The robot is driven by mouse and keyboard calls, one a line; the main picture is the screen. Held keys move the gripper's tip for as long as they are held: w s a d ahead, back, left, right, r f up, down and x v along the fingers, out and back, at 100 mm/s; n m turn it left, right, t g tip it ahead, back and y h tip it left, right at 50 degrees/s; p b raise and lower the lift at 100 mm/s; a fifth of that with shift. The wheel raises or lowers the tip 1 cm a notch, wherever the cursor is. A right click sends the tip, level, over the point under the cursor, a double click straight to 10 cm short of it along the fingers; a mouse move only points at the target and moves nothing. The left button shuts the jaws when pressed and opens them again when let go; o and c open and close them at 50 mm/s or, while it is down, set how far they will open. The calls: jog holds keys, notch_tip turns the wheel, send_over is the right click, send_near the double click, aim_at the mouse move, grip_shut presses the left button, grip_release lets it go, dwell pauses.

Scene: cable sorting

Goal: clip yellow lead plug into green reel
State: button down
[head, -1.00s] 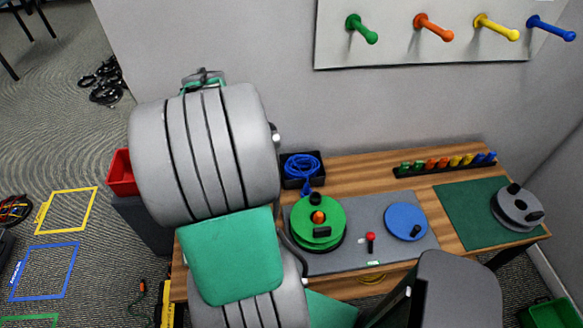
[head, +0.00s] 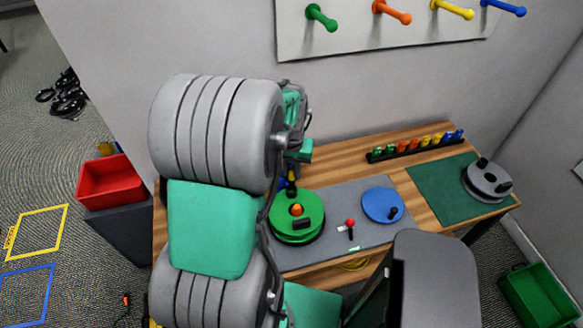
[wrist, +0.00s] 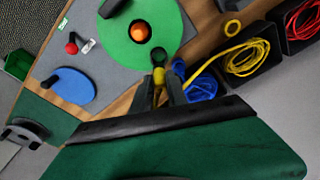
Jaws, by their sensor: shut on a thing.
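The green reel (head: 290,234), with an orange knob and a black block on top, lies on the grey mat on the bench. It also shows at the top of the wrist view (wrist: 170,22). My gripper (wrist: 160,90) is shut on the yellow lead plug (wrist: 158,75), just off the reel's edge. A small dark green ring (wrist: 178,68) shows beside the plug, close to the reel's rim. The yellow lead (wrist: 245,57) runs from near my fingers to a coil in a black bin. In the head view my arm hides most of the gripper.
A blue coil (wrist: 203,88) and a red coil (wrist: 304,20) lie near the yellow one. A blue disc (head: 378,202) and a red-knobbed lever (head: 350,224) are on the mat. A grey reel (head: 480,183) sits on a green mat at right. Coloured pegs (head: 393,16) are on the wall.

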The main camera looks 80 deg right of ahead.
aim_at(292, 184)
jog(key=shift+f+b, duration=1.55)
jog(key=shift+f, duration=0.95)
jog(key=shift+f, duration=0.15)
jog(key=c, duration=1.2)
grip_release()
jog(key=shift+c, duration=0.2)
